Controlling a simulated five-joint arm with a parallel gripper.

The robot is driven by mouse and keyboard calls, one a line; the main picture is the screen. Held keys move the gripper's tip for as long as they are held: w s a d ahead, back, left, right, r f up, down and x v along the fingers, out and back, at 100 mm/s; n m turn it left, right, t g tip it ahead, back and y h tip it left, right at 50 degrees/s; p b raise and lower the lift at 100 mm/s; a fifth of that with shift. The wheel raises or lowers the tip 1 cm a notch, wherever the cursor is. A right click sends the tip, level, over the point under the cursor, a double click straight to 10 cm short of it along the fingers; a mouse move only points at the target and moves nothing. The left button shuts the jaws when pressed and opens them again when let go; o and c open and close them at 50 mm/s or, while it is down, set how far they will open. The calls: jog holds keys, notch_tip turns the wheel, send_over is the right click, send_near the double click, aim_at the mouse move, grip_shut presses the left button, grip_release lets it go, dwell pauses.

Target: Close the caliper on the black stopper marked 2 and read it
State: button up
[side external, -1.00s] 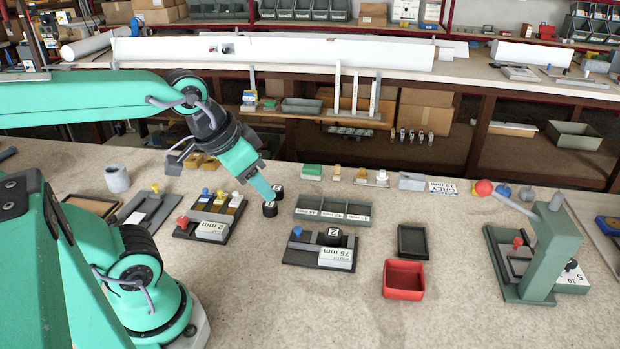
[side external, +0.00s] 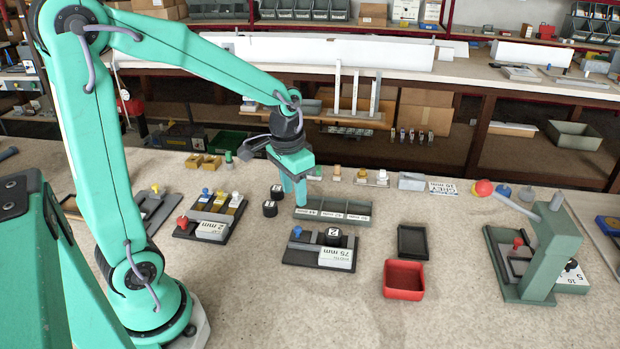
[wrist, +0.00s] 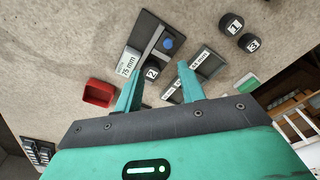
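The black stopper marked 2 (side external: 332,237) sits in the dark caliper fixture (side external: 290,258), behind a white 75 mm card (side external: 337,258). A blue knob (side external: 297,231) stands on the fixture, left of the stopper; I cannot tell whether a jaw touches the stopper. In the wrist view the stopper (wrist: 151,73) shows between my fingers' lines and the blue knob (wrist: 168,43) is beyond it. My gripper (side external: 293,190) points down over the left end of the grey tray, behind and left of the fixture. In the wrist view my gripper (wrist: 160,86) has fingers apart, with nothing held.
Black stoppers 1 (side external: 270,208) and 3 (side external: 277,192) stand left of the grey compartment tray (side external: 333,210). A red bin (side external: 404,279) and a black tray (side external: 412,241) lie right of the fixture. A green lever device (side external: 540,250) stands far right.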

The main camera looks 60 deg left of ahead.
jog(key=g, duration=0.1)
send_over(298, 228)
notch_tip(298, 228, down, 4)
jog(key=shift+a+f, duration=0.1)
jog(key=shift+f, duration=0.1)
jog(key=shift+f, duration=3.85)
grip_shut()
jog(key=c, duration=0.8)
grip_release()
jog(key=shift+w+d+r, duration=0.1)
jog(key=shift+w+d, duration=1.5)
